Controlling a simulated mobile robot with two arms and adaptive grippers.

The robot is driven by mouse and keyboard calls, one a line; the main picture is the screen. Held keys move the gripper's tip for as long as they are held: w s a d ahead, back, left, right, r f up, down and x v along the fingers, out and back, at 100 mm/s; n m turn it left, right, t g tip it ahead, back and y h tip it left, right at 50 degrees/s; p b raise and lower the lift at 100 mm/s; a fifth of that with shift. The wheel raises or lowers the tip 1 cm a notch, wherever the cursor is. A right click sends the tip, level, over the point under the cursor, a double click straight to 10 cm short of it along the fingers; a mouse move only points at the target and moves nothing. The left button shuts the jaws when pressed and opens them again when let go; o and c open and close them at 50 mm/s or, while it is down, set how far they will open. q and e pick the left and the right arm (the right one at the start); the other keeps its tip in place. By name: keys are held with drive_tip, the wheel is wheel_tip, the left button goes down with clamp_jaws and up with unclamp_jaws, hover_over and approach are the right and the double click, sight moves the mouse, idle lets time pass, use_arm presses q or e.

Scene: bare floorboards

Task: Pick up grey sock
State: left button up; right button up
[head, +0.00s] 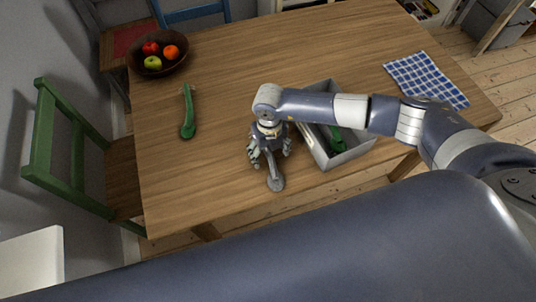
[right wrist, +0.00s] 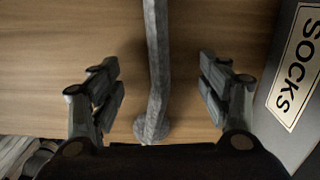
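The grey sock (head: 275,182) lies on the wooden table near its front edge. In the right wrist view the grey sock (right wrist: 154,70) runs lengthwise between the fingers, with its rounded end near the palm. My right gripper (head: 270,156) is over the sock and points down at the table. In the right wrist view the right gripper (right wrist: 160,75) is open, one finger on each side of the sock, with gaps on both sides. In the head view the gripper hides part of the sock. My left gripper is not in view.
A grey box (head: 345,157) labelled "Socks" (right wrist: 294,68) stands close right of the gripper, with a green sock (head: 337,140) inside. Another green sock (head: 188,115) lies left on the table (head: 225,75). A fruit bowl (head: 144,66) and checked cloth (head: 426,80) are farther off.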

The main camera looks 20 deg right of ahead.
drive_tip(key=c, duration=0.5)
drive_tip(key=shift+c, duration=0.2)
drive_tip(key=shift+r, duration=0.1)
